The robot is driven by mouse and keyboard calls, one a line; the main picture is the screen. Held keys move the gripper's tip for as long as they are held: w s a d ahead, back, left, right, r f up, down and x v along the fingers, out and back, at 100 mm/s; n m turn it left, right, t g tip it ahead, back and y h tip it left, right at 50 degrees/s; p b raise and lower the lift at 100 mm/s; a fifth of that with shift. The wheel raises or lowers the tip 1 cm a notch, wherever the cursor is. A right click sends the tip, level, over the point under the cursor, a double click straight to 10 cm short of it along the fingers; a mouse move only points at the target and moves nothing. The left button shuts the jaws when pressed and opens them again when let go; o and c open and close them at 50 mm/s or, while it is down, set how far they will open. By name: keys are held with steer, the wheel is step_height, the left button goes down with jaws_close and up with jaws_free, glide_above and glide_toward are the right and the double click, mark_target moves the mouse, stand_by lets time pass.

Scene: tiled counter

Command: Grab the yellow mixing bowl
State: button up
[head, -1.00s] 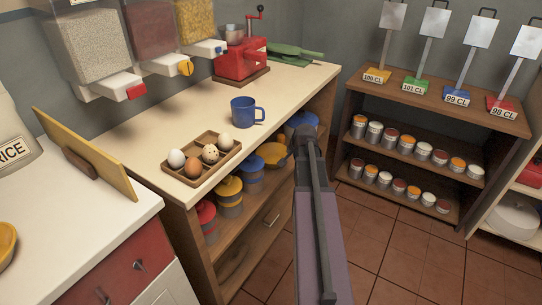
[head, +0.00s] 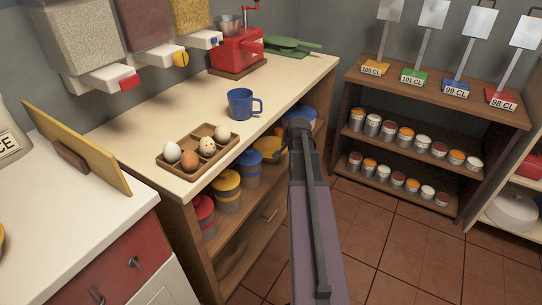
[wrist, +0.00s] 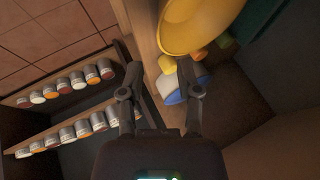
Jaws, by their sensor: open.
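In the head view, my arm's end is beside the shelf opening, and the fingers cannot be made out.
A blue-and-white container (wrist: 184,88) is close behind the right finger. Yellow and blue tubs (head: 228,190) share the shelf. An egg tray (head: 197,160) and blue mug (head: 241,104) stand on the countertop. A can rack (head: 420,150) stands to the right; tiled floor lies between.

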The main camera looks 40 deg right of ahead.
steer(key=shift+b+x, duration=2.45)
steer(key=shift+x, duration=0.85)
steer(key=shift+f, duration=0.1)
steer(key=shift+b+x, duration=2.2)
steer(key=shift+x, duration=0.3)
jaws_close()
